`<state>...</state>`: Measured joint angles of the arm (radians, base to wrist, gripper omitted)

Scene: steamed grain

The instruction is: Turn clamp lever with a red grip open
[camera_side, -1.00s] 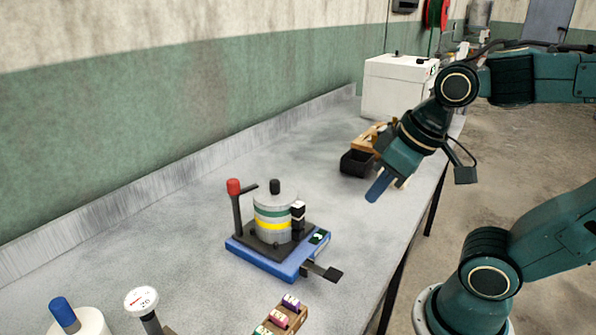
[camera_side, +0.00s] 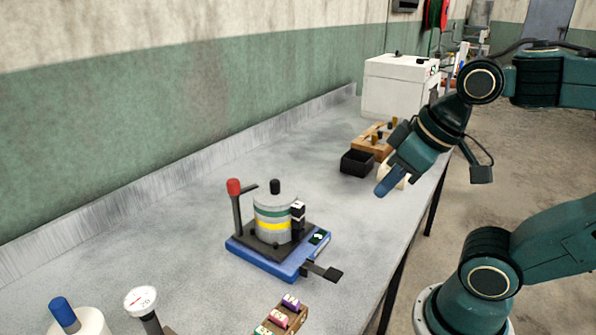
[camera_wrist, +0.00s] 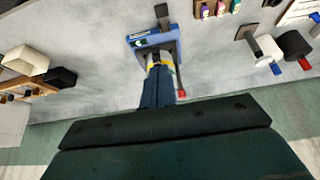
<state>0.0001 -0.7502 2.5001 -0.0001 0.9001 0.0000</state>
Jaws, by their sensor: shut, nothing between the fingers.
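The clamp lever with a red grip (camera_side: 234,187) stands upright at the left of a blue-based device (camera_side: 262,262). A short dark arm runs from near its top toward the grey cylinder (camera_side: 274,208) with green and yellow bands. My gripper (camera_side: 384,190) is shut and empty, above the bench to the right of and beyond the device, well apart from the lever. In the wrist view the shut blue fingers (camera_wrist: 158,92) cover part of the cylinder, and the red grip (camera_wrist: 182,94) shows just right of them.
A black open box (camera_side: 357,163) and a wooden rack (camera_side: 372,146) stand behind my gripper, with a white box (camera_side: 398,86) farther back. A block of coloured pieces (camera_side: 283,316), a dial gauge (camera_side: 141,300) and a blue-topped white cylinder (camera_side: 80,318) stand in front. Bench left of the device is clear.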

